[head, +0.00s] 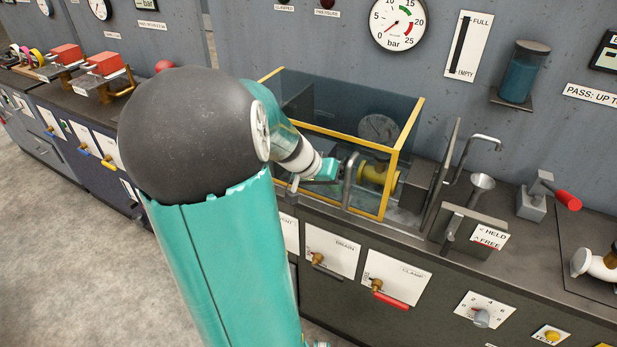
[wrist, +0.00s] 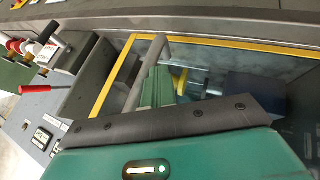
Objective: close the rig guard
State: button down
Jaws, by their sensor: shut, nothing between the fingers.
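The rig guard (head: 403,150) is a clear box with yellow edges on the bench, in the middle of the head view. A grey bar handle (head: 348,182) stands at its front. A yellow flanged spool (head: 374,174) shows within the rig, beside the handle. My gripper (head: 330,170) is shut and empty, with its teal fingertips just left of the handle. In the wrist view the handle (wrist: 150,65) runs close along the green fingers (wrist: 160,86), and a yellow guard edge (wrist: 118,75) lies beyond. I cannot tell whether fingers and handle touch.
A panel with a red CLAMP handle (head: 390,297) is below. The wall with a bar gauge (head: 398,24) stands behind.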

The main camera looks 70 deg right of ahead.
jog(key=s+a, duration=0.3)
jog(key=s, duration=0.9)
jog(key=shift+s, duration=0.15)
jog(key=shift+s, duration=0.1)
jog(key=w+a+r, duration=0.3)
jog(key=w+r, duration=0.5)
jog(key=w, duration=0.1)
jog(key=shift+w+a, duration=0.15)
jog(key=shift+w, duration=0.1)
jog(key=shift+w, duration=0.1)
